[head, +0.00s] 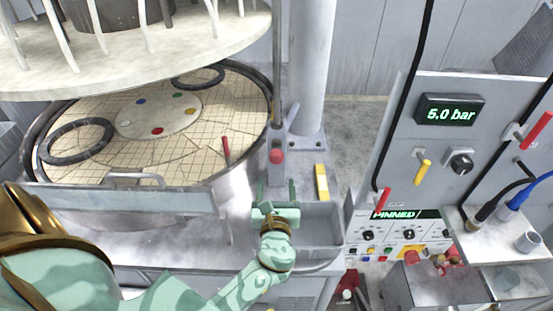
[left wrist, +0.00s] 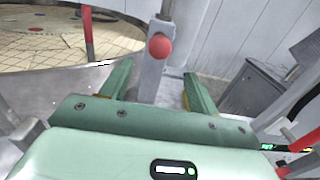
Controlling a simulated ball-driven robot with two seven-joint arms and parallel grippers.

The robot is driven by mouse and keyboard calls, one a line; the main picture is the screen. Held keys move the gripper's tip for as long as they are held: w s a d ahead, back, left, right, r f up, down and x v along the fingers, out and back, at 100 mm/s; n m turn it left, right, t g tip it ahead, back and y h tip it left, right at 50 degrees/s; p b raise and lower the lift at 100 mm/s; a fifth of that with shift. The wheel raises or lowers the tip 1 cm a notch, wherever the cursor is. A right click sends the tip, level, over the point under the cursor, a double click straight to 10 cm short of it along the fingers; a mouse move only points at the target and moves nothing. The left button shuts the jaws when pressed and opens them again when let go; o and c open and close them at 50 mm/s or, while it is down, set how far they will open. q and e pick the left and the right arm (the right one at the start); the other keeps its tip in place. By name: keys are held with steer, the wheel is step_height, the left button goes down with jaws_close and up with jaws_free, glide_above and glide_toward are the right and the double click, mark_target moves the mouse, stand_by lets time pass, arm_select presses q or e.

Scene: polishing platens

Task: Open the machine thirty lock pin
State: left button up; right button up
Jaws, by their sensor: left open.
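The lock pin, as far as I can tell, is the red round knob (head: 276,156) on a grey upright bracket beside the round platen. It also shows in the left wrist view (left wrist: 160,46), just beyond my fingers and roughly between them. My left gripper (head: 277,188) is open and empty, its two green fingers pointing at the bracket, a little short of the knob. A panel with a green "PINNED" display (head: 394,214) stands to the right. My right gripper is not in view.
The tiled platen (head: 190,150) lies left of the bracket under a raised pale disc (head: 130,75). A red rod (head: 226,150) stands at the platen's edge. A yellow block (head: 321,182) lies right of my gripper, above a grey tray (head: 318,217). A thick column (head: 310,70) rises behind.

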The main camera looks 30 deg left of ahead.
mark_target(276, 162)
arm_select(q)
steer(key=b+x, duration=0.1)
steer(key=x, duration=0.8)
steer(key=shift+w+a+f, duration=0.15)
steer(key=shift+w+a+b, duration=0.2)
steer(key=shift+w+b, duration=0.1)
steer(key=shift+w+a, duration=0.15)
steer(key=shift+w, duration=0.05)
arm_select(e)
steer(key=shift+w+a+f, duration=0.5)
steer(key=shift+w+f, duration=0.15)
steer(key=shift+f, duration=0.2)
